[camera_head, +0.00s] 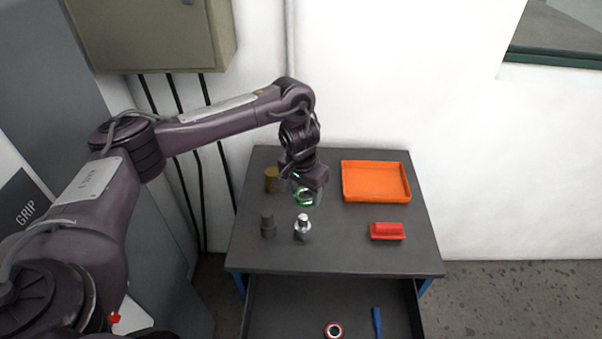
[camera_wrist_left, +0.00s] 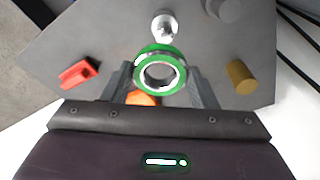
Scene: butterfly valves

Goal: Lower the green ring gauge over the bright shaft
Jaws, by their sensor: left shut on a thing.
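The green ring gauge (camera_head: 304,197) has a bright metal inner bore and is held in my left gripper (camera_head: 303,194). In the left wrist view the green ring gauge (camera_wrist_left: 159,70) sits between the two grey fingers of my left gripper (camera_wrist_left: 160,82). The bright shaft (camera_head: 303,227) stands upright on the table, nearer the front than the ring. In the left wrist view the bright shaft (camera_wrist_left: 164,27) shows just beyond the ring's rim, not inside its opening. My right gripper does not show.
A dark post (camera_head: 268,224) stands left of the shaft, and a brass cylinder (camera_head: 271,179) stands behind it. An orange tray (camera_head: 376,182) and a red block (camera_head: 386,231) are on the right.

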